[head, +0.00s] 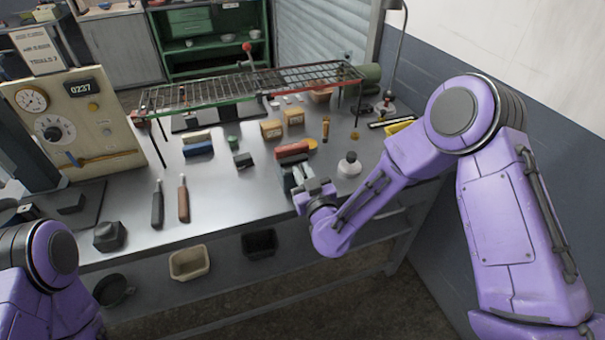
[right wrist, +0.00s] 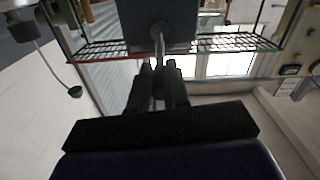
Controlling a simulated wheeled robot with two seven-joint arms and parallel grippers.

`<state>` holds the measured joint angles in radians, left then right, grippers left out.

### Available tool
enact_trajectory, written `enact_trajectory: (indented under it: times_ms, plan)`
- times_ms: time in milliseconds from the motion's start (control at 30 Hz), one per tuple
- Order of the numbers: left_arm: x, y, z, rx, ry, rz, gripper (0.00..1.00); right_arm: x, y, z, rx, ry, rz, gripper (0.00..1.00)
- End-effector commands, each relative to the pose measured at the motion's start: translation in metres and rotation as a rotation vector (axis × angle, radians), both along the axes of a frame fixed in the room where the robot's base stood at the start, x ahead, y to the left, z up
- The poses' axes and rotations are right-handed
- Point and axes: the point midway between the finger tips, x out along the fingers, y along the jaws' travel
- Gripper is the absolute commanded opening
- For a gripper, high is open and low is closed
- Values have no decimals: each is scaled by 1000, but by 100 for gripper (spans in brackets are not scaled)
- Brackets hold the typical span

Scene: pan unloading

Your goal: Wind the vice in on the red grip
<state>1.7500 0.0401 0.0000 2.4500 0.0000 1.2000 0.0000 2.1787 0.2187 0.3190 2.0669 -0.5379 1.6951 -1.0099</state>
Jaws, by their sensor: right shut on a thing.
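The grey-green vice (head: 287,176) stands at the front edge of the steel bench, partly hidden by my right gripper. The red grip (head: 293,151) lies crosswise at the top of the vice; whether the jaws touch it I cannot tell. My right gripper (head: 303,186) is at the front of the vice, shut on its handle. In the right wrist view the fingers (right wrist: 158,82) close at the lower end of a metal screw (right wrist: 157,38) coming from the vice's grey block (right wrist: 160,14). The handle is mostly hidden between the fingers. My left gripper is out of view; only part of the left arm shows.
A wire rack (head: 255,86) spans the bench behind the vice. A white-based bottle (head: 349,166) stands close right of it. Bins (head: 189,263) sit on the lower shelf. A panel machine (head: 75,125) stands at left.

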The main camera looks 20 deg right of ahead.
Motion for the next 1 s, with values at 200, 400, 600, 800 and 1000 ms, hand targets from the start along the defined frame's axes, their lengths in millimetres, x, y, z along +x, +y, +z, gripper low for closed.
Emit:
enact_trajectory:
  times_ms: [200, 400, 600, 800, 1000]
  plan:
    - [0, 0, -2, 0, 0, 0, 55, 0, -2, -1, 23, 2, -2, 0]
    - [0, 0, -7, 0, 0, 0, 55, 0, -5, -2, 92, 3, -3, 0]
    - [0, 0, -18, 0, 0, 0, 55, 0, -11, -6, 245, 9, -3, 0]
    - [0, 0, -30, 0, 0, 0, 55, 1, -19, -9, 435, 15, -4, 0]
    - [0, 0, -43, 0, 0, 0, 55, 1, -25, -14, 626, 22, -4, 0]
